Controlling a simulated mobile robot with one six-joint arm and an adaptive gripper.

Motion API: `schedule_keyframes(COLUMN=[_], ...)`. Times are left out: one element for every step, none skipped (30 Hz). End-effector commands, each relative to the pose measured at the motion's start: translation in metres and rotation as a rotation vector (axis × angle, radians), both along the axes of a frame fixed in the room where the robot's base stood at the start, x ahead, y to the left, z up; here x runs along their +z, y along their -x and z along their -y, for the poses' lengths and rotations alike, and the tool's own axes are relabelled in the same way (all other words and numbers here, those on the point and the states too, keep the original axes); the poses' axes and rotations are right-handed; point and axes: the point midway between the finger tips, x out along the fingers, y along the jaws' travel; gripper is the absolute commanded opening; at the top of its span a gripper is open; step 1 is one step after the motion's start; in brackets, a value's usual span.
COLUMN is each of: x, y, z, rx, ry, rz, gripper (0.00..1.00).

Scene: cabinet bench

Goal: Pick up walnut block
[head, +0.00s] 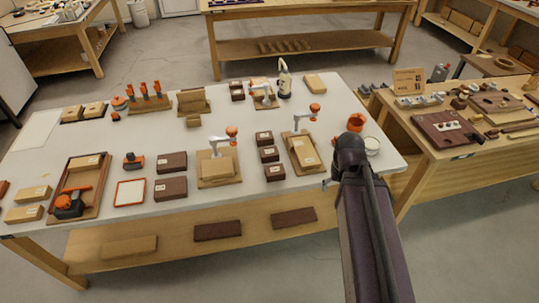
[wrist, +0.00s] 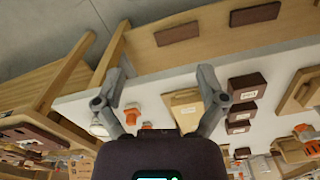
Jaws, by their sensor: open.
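Several dark brown, walnut-coloured blocks with small pale labels lie on the white bench. Three stand in a column in the middle: a front one (head: 274,173), a middle one (head: 269,154) and a back one (head: 264,138). Two larger ones (head: 172,162) (head: 170,188) lie further left, and another (head: 237,90) is at the back. The wrist view shows the front column block (wrist: 247,87) to the right of my gripper (wrist: 160,85). My gripper is open and empty, apart from the blocks. In the head view my arm hides most of it.
A clamp fixture with a pale block (head: 303,152) stands between the column and my arm. Another clamp fixture (head: 217,168) stands left of the column. An orange cup (head: 356,122) and a white-rimmed cup (head: 372,146) are near the right edge. Brown boards (head: 294,217) lie on the lower shelf.

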Motion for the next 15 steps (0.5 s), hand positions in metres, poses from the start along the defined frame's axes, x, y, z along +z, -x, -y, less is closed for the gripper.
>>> schedule_keyframes(x=[0.001,0.001,0.001,0.002,0.002,0.003,0.003,0.004,0.005,0.005,0.006,0.007,0.007,0.008,0.009], y=[-0.005,-0.009,-0.014,-0.018,-0.023,-0.03,-0.037,-0.043,-0.053,-0.06,-0.068,-0.079,-0.088,-0.096,-0.107], z=[-0.002,-0.004,-0.005,-0.007,-0.009,-0.013,-0.016,-0.02,-0.025,-0.03,-0.035,-0.042,-0.048,-0.054,-0.062], rx=[0.019,0.036,0.068,0.093,0.121,0.163,0.199,0.238,0.295,0.342,0.391,0.459,0.513,0.567,0.642], ry=[0.0,0.0,0.0,0.0,0.0,0.0,0.0,0.0,0.0,0.0,0.0,0.0,0.0,0.0,0.0], rz=[0.0,0.0,0.0,0.0,0.0,0.0,0.0,0.0,0.0,0.0,0.0,0.0,0.0,0.0,-0.001], gripper=[1.0,1.0,1.0,1.0,1.0,1.0,1.0,1.0,1.0,1.0,1.0,1.0,1.0,1.0,1.0])
